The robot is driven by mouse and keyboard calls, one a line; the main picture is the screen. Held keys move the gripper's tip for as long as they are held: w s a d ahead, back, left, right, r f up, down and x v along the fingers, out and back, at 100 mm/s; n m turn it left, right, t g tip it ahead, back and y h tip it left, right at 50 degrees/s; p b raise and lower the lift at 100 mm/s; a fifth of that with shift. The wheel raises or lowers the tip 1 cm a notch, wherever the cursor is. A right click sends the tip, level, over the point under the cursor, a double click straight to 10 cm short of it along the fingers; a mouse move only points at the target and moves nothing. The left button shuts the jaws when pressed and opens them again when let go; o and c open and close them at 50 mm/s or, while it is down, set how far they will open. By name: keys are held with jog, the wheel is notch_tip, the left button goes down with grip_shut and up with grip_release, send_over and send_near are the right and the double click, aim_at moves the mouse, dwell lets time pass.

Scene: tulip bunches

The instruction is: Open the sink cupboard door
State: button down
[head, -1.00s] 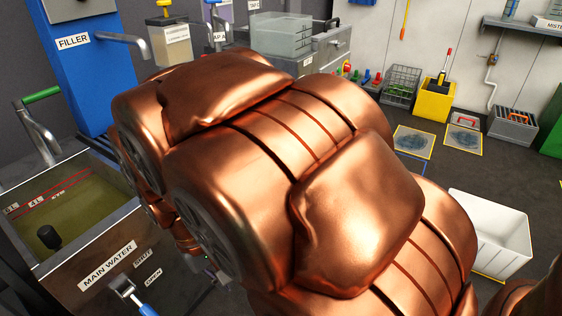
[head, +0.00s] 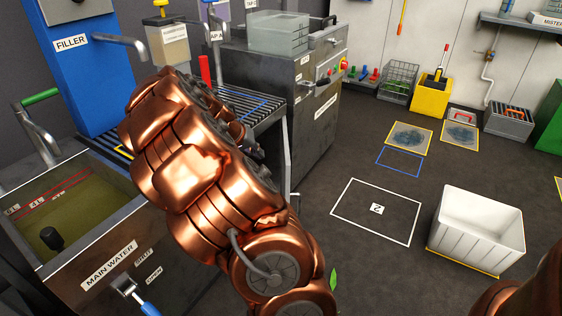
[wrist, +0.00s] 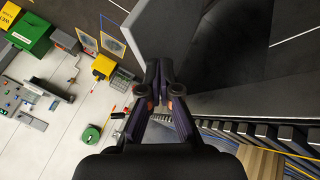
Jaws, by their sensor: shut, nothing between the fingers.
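My gripper (wrist: 158,68) is shut and empty in the wrist view, its fingertips close to the lower edge of a grey panel (wrist: 160,27). I cannot tell whether they touch it. The panel stands out beside a dark surface and may be the cupboard door; I cannot tell for sure. In the head view a thin grey upright panel (head: 288,160) shows under the end of the slatted rack (head: 262,104), just right of my arm. My arm hides most of the gripper and the rack's front there. The sink (head: 75,215) marked MAIN WATER is at the left.
A grey cabinet (head: 312,120) stands behind the rack. A white bin (head: 478,235) is on the floor at right. A blue filler (head: 82,70) stands behind the sink.

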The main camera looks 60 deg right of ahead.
jog(key=s+d+f+b, duration=0.4)
jog(key=d+f, duration=0.4)
jog(key=shift+d, duration=0.35)
jog(key=shift+s, duration=0.15)
